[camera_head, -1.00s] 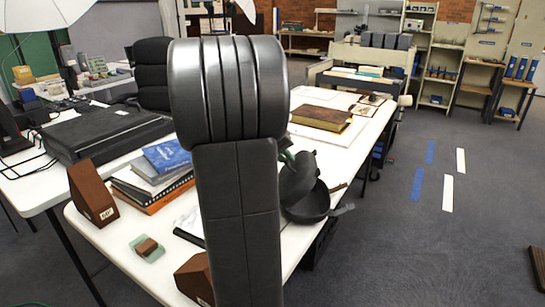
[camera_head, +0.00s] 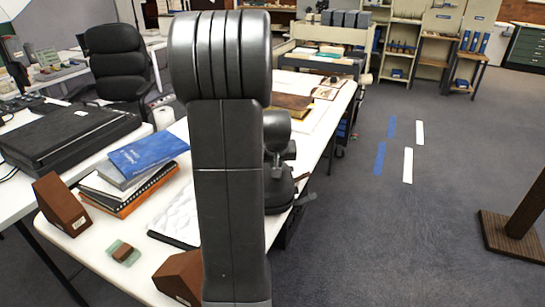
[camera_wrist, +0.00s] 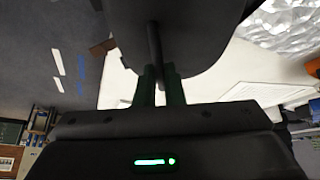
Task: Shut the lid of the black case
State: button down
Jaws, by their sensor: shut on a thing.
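A rounded black case (camera_head: 277,197) stands on the white table, partly hidden behind my arm in the head view. In the wrist view a broad, dark, rounded surface of the black case (camera_wrist: 190,40) fills the upper middle. My gripper (camera_wrist: 161,80) is shut on a thin dark bar-like part of it, which runs up from between the two fingers. I cannot tell how far the lid stands open.
Books with a blue one (camera_head: 148,154) on top, brown wedges (camera_head: 60,204) and a small brown block (camera_head: 122,252) lie on the table to the left. A brown book (camera_head: 292,105) lies behind. A flat black box (camera_head: 65,138) is on another table. The floor at right is mostly clear.

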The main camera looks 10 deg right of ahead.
jog(key=shift+s+d+f, duration=0.1)
jog(key=shift+d+f, duration=0.5)
jog(key=shift+f, duration=0.1)
jog(key=shift+s+f, duration=0.1)
jog(key=shift+f, duration=0.05)
jog(key=c, duration=1.5)
grip_release()
jog(key=shift+d, duration=0.15)
jog(key=shift+s+r, duration=0.1)
jog(key=shift+r, duration=0.4)
jog(key=v, duration=1.3)
jog(key=shift+f+p, duration=0.1)
jog(key=shift+p, duration=0.3)
